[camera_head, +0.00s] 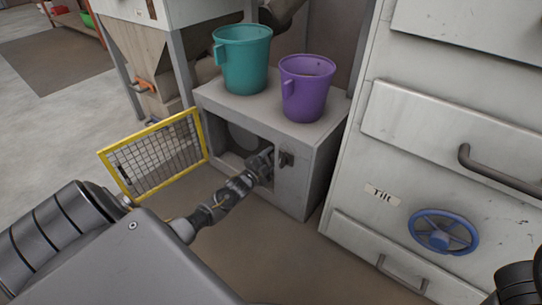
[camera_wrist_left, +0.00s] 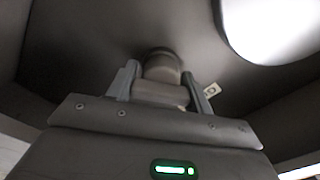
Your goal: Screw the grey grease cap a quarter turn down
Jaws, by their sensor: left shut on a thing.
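My left gripper (camera_head: 264,164) reaches into the open front of a grey box (camera_head: 292,190) in the head view. In the left wrist view its fingers (camera_wrist_left: 161,86) are shut on the grey grease cap (camera_wrist_left: 162,66), one on each side. The cap is a short, rounded grey piece against the dark wall inside the box. In the head view the cap is hidden behind the gripper and the box's front. A small pale tag (camera_wrist_left: 211,90) shows beside the right finger. My right gripper does not show; only dark arm parts appear at the lower right edge.
A yellow-framed mesh door (camera_head: 154,154) stands open left of the box. A teal bucket (camera_head: 242,60) and a purple bucket (camera_head: 305,88) stand on top. A dark latch (camera_head: 286,159) is right of the opening. A blue handwheel (camera_head: 443,231) is on the cabinet at right.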

